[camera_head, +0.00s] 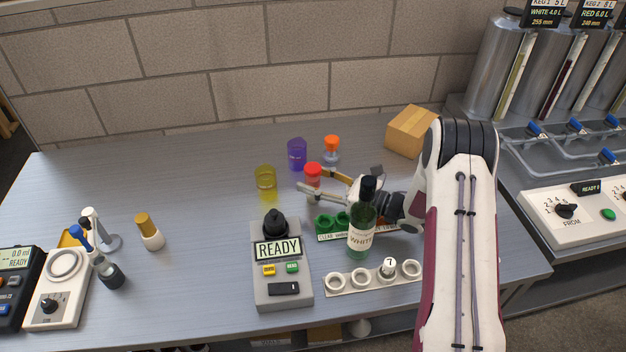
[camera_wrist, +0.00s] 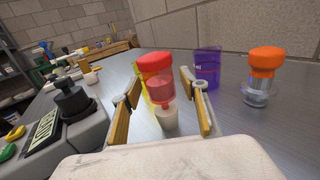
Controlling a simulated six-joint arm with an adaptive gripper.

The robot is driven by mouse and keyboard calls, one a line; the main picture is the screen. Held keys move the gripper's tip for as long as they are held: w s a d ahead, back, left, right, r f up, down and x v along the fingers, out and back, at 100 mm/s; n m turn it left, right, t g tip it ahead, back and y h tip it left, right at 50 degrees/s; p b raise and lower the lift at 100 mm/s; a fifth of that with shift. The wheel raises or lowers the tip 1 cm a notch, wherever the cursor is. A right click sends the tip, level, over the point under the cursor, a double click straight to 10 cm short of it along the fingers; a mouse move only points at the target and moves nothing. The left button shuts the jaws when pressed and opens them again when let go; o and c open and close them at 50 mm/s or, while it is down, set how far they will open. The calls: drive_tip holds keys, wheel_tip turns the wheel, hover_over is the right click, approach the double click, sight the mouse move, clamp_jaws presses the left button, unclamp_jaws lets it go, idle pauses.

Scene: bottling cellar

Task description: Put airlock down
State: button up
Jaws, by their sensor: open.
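The airlock with a red cap and a clear reddish body (camera_wrist: 158,82) stands upright between the fingers of my gripper (camera_wrist: 162,95) in the wrist view. Its pale lower end appears to rest on the table. In the head view its red cap (camera_head: 313,169) shows between the fingertips, and its lower part is partly hidden by a finger. My gripper (camera_head: 312,182) is open, with a finger on each side of the airlock and gaps visible in the wrist view. A similar orange-capped piece (camera_head: 331,146) stands behind it, apart from the gripper.
A purple cup (camera_head: 297,154) and a yellow cup (camera_head: 265,177) stand close by on the table. A green WHITE bottle (camera_head: 361,240) stands in front of my wrist. A grey READY device (camera_head: 281,287) is at the front. The table's left middle is largely clear.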

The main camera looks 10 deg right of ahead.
drive_tip(key=shift+s+d, duration=0.25)
drive_tip(key=shift+d, duration=0.2)
drive_tip(key=shift+v, duration=1)
wheel_tip(320, 180, up, 7)
drive_tip(key=shift+a, duration=0.15)
drive_tip(key=shift+w+r, duration=0.1)
drive_tip(key=shift+w, duration=0.05)
